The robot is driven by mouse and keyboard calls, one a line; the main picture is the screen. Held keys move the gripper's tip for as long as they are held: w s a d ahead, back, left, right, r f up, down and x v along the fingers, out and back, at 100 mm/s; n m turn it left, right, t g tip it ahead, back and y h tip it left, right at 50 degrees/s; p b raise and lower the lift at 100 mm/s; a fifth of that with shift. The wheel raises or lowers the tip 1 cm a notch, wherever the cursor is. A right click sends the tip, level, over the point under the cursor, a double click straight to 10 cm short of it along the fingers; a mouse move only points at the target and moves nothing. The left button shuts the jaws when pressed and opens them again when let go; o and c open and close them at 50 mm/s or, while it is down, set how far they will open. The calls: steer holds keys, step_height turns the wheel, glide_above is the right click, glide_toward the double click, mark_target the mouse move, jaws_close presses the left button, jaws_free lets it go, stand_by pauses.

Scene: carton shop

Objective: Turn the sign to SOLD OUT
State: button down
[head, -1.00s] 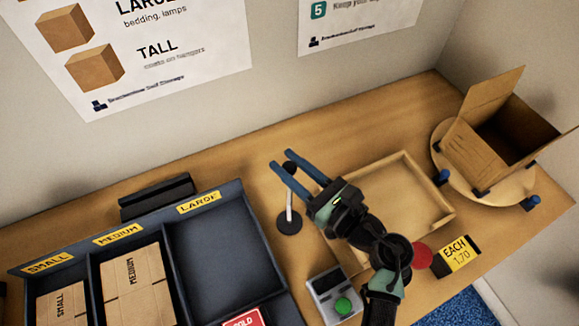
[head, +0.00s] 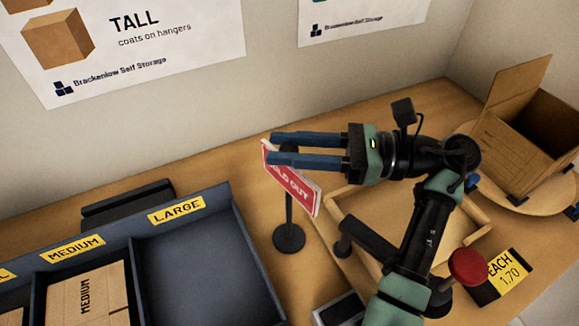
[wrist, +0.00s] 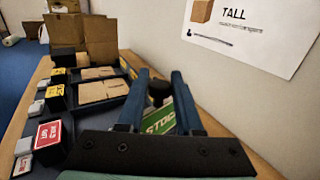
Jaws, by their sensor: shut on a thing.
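The sign is a tilted plate on a black post with a round base, standing on the bench. Its red SOLD OUT face (head: 296,190) shows in the head view; a green face reading STOCK (wrist: 160,121), partly hidden, shows in the wrist view. My gripper (head: 270,147) reaches in from the right with its blue fingers level at the sign's top. It is shut on the sign's black knob (wrist: 159,92), seen between the fingers in the wrist view. The fingers hide part of the sign's upper edge in the head view.
The LARGE compartment (head: 203,264) of the dark rack is empty; the MEDIUM one holds flat cartons (head: 88,295). A wooden tray (head: 340,215) lies under my arm. An open carton (head: 530,128) stands on a turntable at right, near a price block (head: 500,277). The wall is close behind.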

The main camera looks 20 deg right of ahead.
steer(key=shift+n+g+y+b, duration=0.4)
steer(key=shift+n+g+b, duration=0.2)
steer(key=shift+g+b, duration=0.4)
steer(key=c, duration=0.6)
jaws_free()
steer(key=shift+a, duration=0.1)
step_height(320, 180, up, 10)
steer(key=shift+r, duration=0.1)
